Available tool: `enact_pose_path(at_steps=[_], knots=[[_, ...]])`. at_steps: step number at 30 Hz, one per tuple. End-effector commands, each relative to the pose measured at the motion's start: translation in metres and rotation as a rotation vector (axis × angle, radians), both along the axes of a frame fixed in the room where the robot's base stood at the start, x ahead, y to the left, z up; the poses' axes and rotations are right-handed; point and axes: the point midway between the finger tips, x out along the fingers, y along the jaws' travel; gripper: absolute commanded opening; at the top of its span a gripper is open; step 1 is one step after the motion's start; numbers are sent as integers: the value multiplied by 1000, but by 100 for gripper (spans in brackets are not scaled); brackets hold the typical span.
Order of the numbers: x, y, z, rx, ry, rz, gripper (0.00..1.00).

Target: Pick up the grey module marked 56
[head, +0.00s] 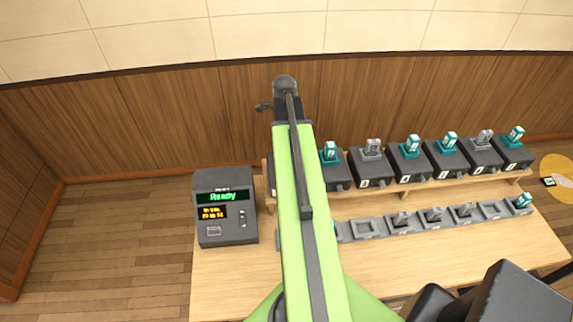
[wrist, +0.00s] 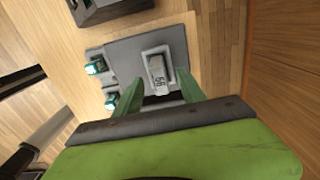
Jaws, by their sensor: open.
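In the wrist view a light grey module (wrist: 157,68) stands in a pale-rimmed slot on a dark grey box (wrist: 128,52). Its number is small and turned; it looks like 56 or 66. My gripper (wrist: 158,78) is open, with a green finger on either side of the module's near end. I cannot tell whether a finger touches it. In the head view my green arm hides the gripper and the box under it.
In the head view dark boxes with teal modules (head: 413,145) and grey modules (head: 374,147) line a raised shelf. Grey trays (head: 369,227) line the wooden table (head: 400,258) in front. A console (head: 225,228) reading "Ready" stands at left. Teal modules (wrist: 96,67) sit close left of my gripper.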

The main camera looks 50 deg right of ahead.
Motion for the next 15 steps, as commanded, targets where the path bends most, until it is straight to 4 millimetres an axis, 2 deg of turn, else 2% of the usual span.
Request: enact_pose_path(at_steps=[5,15], knots=[[0,0,-4,0,0,1,47],[-3,0,-55,0,0,2,47]])
